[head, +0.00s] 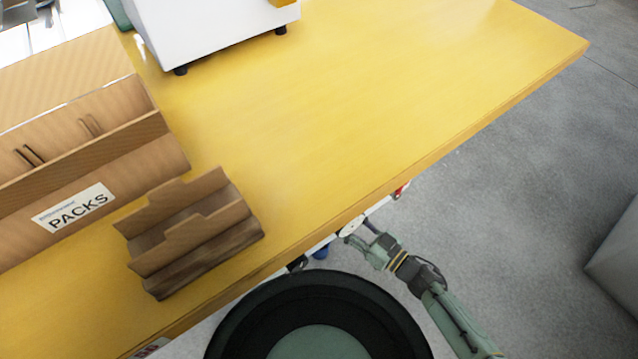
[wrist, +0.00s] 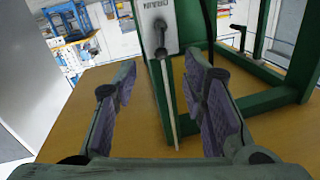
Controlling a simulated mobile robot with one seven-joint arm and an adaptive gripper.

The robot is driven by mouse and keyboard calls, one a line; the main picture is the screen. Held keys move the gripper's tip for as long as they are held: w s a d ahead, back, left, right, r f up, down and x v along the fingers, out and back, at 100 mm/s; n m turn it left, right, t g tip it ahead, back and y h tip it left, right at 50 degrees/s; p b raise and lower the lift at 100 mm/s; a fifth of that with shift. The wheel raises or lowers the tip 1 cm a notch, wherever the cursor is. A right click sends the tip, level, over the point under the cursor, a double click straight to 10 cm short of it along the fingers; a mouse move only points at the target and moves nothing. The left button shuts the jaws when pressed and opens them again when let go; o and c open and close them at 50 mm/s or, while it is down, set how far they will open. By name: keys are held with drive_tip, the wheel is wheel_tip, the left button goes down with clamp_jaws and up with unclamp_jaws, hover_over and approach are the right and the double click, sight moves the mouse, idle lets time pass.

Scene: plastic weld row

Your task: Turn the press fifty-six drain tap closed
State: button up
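The drain tap shows in the wrist view as a pale plate (wrist: 148,28) with dark lettering that seems to read DRAIN, a round pivot and a long thin pale lever (wrist: 168,100). The lever runs from the pivot down the picture, slightly slanted. My gripper (wrist: 164,100) is open, with one finger on each side of the lever; I see a gap to both fingers. In the head view my gripper (head: 357,233) is at the yellow table's front edge, by a small whitish plate (head: 350,226). The lever cannot be made out there.
Green frame bars (wrist: 232,100) stand close to the right finger. The yellow table (head: 400,70) carries a cardboard PACKS box (head: 120,190), a smaller cardboard holder (head: 205,250) and a white machine (head: 210,25). A red item (head: 401,190) shows under the edge. Grey floor (head: 500,200) lies open on the right.

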drive_tip(key=x, duration=1)
drive_tip(key=shift+a, duration=0.25)
drive_tip(key=shift+w, duration=0.1)
drive_tip(key=shift+c, duration=0.4)
clamp_jaws()
drive_tip(key=shift+r, duration=0.15)
